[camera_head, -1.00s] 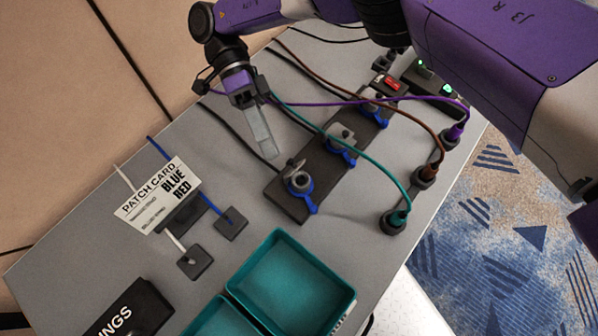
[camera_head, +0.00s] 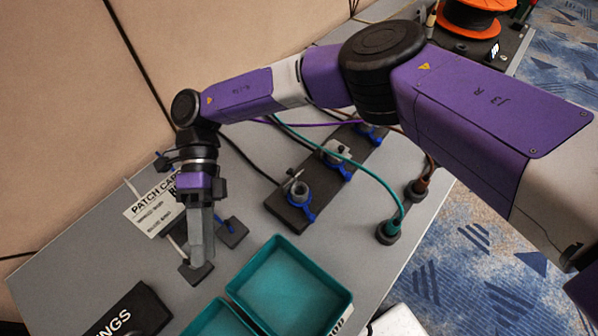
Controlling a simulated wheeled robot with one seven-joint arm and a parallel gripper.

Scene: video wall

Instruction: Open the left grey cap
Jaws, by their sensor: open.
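A dark block (camera_head: 288,212) on the grey table carries a row of sockets with blue clips. The left grey cap (camera_head: 292,180) is at the block's near end, a small tilted flap at the back of a round grey socket (camera_head: 299,190). It looks raised off the socket, but is small. The middle grey cap (camera_head: 336,148) is further along the block; the far one is partly hidden by my arm. My gripper (camera_head: 203,256) points down, left of the block and apart from the caps. It is open, with nothing seen between its fingers, which overlap in this view.
A patch card (camera_head: 152,212) and small dark blocks (camera_head: 232,233) are behind and beside my gripper. Teal trays (camera_head: 290,290) stand at the table's front. A teal cable (camera_head: 352,166) arches over the block to a plug at the right. A black box (camera_head: 130,312) is lower left.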

